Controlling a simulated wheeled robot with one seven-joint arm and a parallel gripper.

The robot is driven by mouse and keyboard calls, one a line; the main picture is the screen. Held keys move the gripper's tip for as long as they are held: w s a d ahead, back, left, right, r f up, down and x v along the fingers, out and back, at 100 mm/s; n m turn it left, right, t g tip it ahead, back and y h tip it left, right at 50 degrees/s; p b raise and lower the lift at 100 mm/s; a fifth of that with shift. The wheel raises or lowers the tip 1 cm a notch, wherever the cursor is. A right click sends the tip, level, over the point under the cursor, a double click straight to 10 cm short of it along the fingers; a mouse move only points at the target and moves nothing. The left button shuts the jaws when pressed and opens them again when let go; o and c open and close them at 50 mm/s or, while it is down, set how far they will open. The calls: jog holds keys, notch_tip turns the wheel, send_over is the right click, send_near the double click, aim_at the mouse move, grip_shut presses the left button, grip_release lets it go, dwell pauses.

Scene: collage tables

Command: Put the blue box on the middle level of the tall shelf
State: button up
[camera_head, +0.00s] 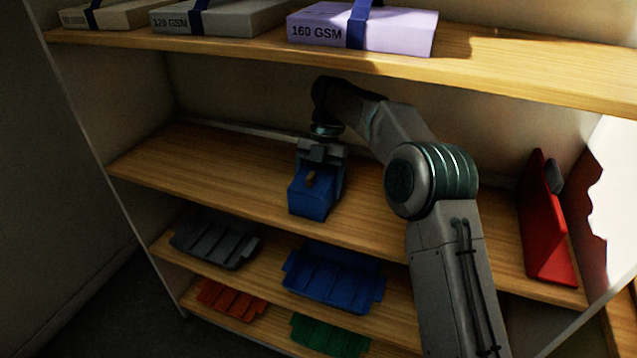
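The blue box (312,200) is at the middle level (220,170) of the tall shelf, near that board's centre and front edge. It is small and has a tan knob on its front. My gripper (320,165) is above and behind the box, pointing down, with its fingers around the box's upper part. The fingers look closed against the sides, but their inner faces are hidden. I cannot tell whether the box's base touches the board.
Paper packs, one a lilac pack (362,30), lie on the upper board. A red object (545,220) stands at the middle level's right end. Below are a grey tray (215,240), a blue tray (333,275), an orange tray (232,298) and a green tray (328,337). The middle board's left is clear.

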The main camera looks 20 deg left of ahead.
jog(key=shift+f, duration=0.1)
jog(key=o, duration=1.1)
jog(key=shift+p+v, duration=1.4)
jog(key=shift+v, duration=2.5)
